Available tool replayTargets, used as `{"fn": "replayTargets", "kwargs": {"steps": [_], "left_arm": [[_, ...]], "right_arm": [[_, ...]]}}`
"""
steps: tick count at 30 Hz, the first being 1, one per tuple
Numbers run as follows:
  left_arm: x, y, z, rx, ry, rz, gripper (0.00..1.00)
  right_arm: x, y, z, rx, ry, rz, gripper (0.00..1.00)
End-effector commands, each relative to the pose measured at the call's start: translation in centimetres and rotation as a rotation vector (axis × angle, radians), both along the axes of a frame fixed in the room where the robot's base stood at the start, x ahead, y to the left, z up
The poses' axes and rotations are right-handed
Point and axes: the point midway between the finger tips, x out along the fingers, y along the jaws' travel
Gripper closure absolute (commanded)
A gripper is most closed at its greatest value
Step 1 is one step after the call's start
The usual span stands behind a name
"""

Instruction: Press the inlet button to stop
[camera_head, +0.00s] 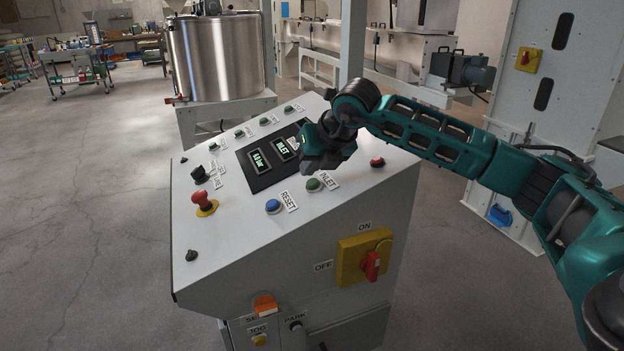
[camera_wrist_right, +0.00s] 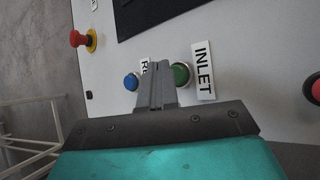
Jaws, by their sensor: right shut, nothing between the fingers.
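The inlet button (camera_head: 314,184) is a green round button near the front of the sloped control panel, with an INLET label (camera_head: 329,181) beside it. In the right wrist view the green button (camera_wrist_right: 181,74) and its label (camera_wrist_right: 203,70) are just right of the fingertips. My right gripper (camera_head: 316,166) hangs over the panel, just behind the inlet button in the head view. Its fingers (camera_wrist_right: 156,72) are shut together and empty. They look apart from the button, though the exact gap is unclear. My left gripper is not in view.
A blue reset button (camera_head: 273,206) is left of the inlet button. A red emergency knob (camera_head: 204,203) is farther left, and a red button (camera_head: 377,162) is to the right. A dark display (camera_head: 262,165) lies behind. A yellow-and-red switch (camera_head: 368,260) is on the front face.

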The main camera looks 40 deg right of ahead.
Motion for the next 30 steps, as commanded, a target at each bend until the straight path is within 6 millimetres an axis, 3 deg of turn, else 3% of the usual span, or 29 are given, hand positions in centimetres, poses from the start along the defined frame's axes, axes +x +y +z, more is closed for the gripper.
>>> {"fn": "replayTargets", "kwargs": {"steps": [8, 22, 30], "left_arm": [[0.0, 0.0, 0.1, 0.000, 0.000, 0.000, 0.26], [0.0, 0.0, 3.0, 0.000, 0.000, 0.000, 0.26], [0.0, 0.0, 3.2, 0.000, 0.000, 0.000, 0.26]], "right_arm": [[0.0, 0.1, 0.2, 0.001, -0.001, 0.000, 1.00], [0.3, 1.4, 4.4, 0.002, -0.001, 0.002, 1.00], [0.4, 1.6, 4.7, 0.001, 0.000, 0.001, 1.00]]}}
